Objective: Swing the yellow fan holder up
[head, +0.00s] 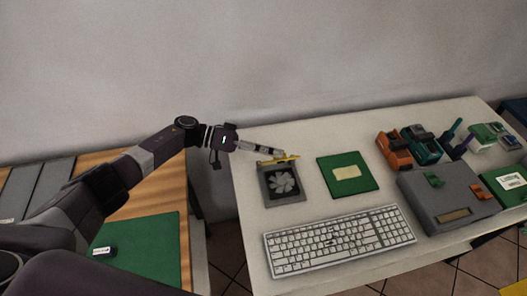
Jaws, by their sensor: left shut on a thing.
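The yellow fan holder (284,160) shows as a thin yellow strip along the back edge of a dark square unit with a grey fan (283,183) on the white table. My left gripper (280,154) is at the strip, shut on the yellow fan holder. The fingertips and part of the holder overlap, so the exact grip is too small to make out. The fan unit lies flat on the table. My right gripper is not in view.
A green board (347,175) lies right of the fan, a white keyboard (339,240) in front. A grey box (447,195) and orange and teal devices (422,145) stand further right. A wooden table with a green mat (140,252) is at left.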

